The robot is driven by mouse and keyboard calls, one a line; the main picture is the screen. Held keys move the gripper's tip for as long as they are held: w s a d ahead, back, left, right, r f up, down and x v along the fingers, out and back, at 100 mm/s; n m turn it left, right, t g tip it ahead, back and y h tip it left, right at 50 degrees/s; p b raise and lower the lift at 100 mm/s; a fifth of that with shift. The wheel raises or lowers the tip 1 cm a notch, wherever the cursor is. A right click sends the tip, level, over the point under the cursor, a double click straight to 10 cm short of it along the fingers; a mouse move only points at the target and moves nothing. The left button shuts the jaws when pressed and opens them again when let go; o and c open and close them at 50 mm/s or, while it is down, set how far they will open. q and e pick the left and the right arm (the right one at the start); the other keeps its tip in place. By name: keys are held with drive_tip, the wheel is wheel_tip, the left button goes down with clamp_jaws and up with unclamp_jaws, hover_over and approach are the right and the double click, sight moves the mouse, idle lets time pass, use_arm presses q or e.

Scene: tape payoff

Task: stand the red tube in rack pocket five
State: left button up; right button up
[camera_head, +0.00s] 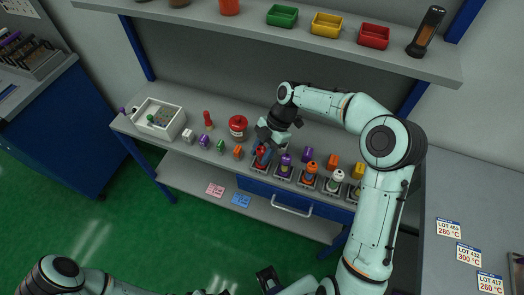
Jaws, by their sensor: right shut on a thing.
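My right gripper (264,143) reaches down over the leftmost pocket of a row of rack pockets at the bench's front edge. It is shut on a red piece, seemingly the red tube (261,152), with blue showing beside it. The fingers hide much of it, and I cannot tell whether its foot is inside the pocket. The other pockets hold a purple tube (285,164), an orange tube (310,170), a white tube (337,177) and, at the right end, a yellow one partly hidden by my arm.
On the bench (180,98) are a white bin (158,118), a slim red item (208,120), a red roll (238,125) and several small coloured blocks. A shelf (220,22) with coloured bins and a dark torch-like item (426,32) hangs above. The floor in front is clear.

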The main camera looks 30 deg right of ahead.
use_arm(q)
drive_tip(key=shift+f, duration=0.1)
use_arm(e)
drive_tip(key=shift+f, duration=0.15)
drive_tip(key=o, duration=0.8)
